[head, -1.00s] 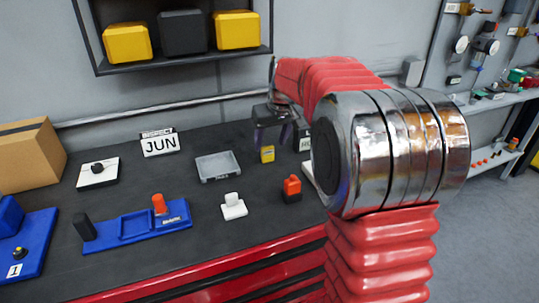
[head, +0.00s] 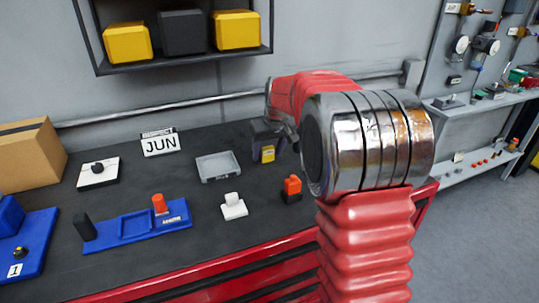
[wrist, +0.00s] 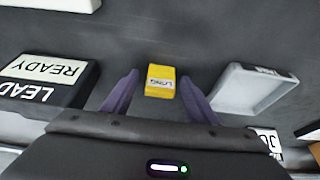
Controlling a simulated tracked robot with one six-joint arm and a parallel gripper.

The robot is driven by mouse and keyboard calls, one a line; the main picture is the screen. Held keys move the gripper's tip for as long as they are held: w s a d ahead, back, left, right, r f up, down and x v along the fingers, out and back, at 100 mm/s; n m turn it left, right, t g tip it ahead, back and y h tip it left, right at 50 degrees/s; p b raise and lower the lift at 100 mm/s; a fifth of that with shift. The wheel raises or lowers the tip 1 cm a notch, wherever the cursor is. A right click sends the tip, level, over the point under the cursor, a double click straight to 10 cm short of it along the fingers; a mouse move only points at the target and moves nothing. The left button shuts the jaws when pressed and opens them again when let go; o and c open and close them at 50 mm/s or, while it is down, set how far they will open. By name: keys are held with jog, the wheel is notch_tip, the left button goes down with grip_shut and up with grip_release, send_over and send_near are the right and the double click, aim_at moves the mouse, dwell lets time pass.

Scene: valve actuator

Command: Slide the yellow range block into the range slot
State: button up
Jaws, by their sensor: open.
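The yellow block (head: 267,154) stands on the dark bench top, right of the grey tray. In the wrist view the yellow block (wrist: 160,81) carries a label that seems to read LONG. My gripper (head: 267,148) is low over it, with its purple fingers open. In the wrist view the fingers (wrist: 159,92) lie to either side of the block, with gaps visible. A blue fixture (head: 107,242) has a shallow rectangular recess, a black post and an orange-red knob. I cannot tell for certain which opening is the range slot.
The grey tray (head: 217,167) is left of the block. A white piece (head: 233,206) and an orange-and-black piece (head: 291,189) stand in front. A dark block labelled READY and LEAD (wrist: 46,80) shows in the wrist view. A JUN sign (head: 159,143) stands behind.

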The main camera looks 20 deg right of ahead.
jog(key=shift+c, duration=0.7)
jog(key=c, duration=1)
